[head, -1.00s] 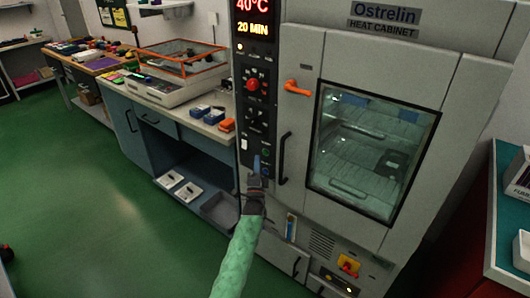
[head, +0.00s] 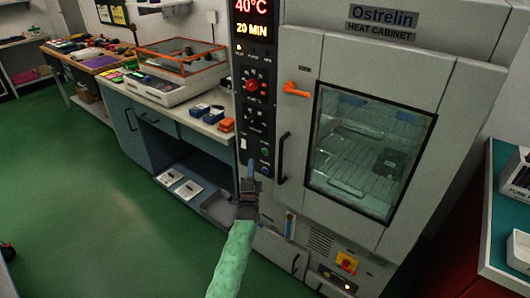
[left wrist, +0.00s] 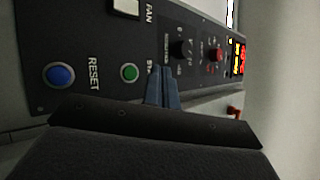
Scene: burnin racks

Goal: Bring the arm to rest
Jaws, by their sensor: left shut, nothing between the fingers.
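My left gripper (head: 250,171) is shut and empty, on the green-sleeved left arm that comes up from the bottom of the head view. Its blue fingertips are in front of the lower control panel (head: 254,132) of the heat cabinet (head: 296,170). In the left wrist view the closed fingers (left wrist: 164,88) lie over the panel near the green start button (left wrist: 129,72), with the blue reset button (left wrist: 59,75) to the left. I cannot tell whether the fingertips touch the panel. The right gripper is not in view.
The cabinet's display (head: 252,17) reads 40°C and 20 MIN. Its door is closed, with an orange latch (head: 296,90) and a black handle (head: 282,158). A workbench (head: 170,122) stands to the left. Green floor (head: 90,200) is open at the left.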

